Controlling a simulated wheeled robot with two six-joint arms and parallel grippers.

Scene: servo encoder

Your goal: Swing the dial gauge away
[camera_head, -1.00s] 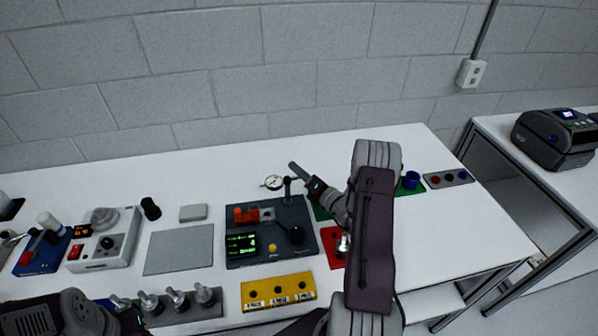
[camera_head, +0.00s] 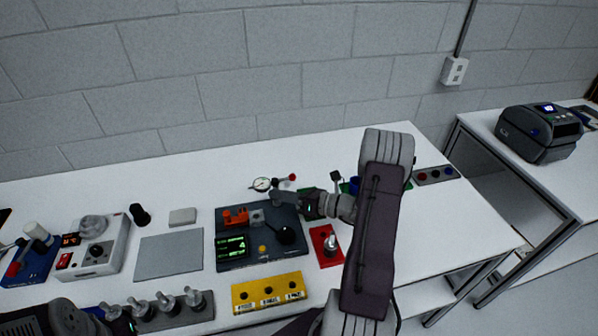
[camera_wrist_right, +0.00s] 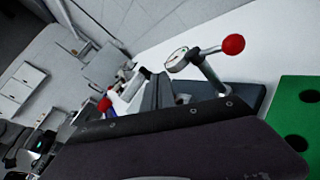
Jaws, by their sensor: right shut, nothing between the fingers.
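The dial gauge (camera_head: 262,184) has a round white face and stands at the back edge of the dark fixture (camera_head: 232,251). A lever with a red ball (camera_head: 292,177) sticks out to its right. My right gripper (camera_head: 276,197) is shut and empty, reaching from the right over the fixture's back part, just in front of the gauge. The wrist view shows the gauge (camera_wrist_right: 176,58) and red ball (camera_wrist_right: 233,44) beyond the fingers; contact cannot be told. My left gripper (camera_head: 124,322) is at the bottom left, its fingers unclear.
The fixture carries an orange part (camera_head: 236,217) and a black ball-ended lever (camera_head: 286,234). A yellow block (camera_head: 268,291) lies in front, a red block (camera_head: 327,246) to the right. Several posts stand on a grey rack (camera_head: 175,314). The table behind the gauge is clear.

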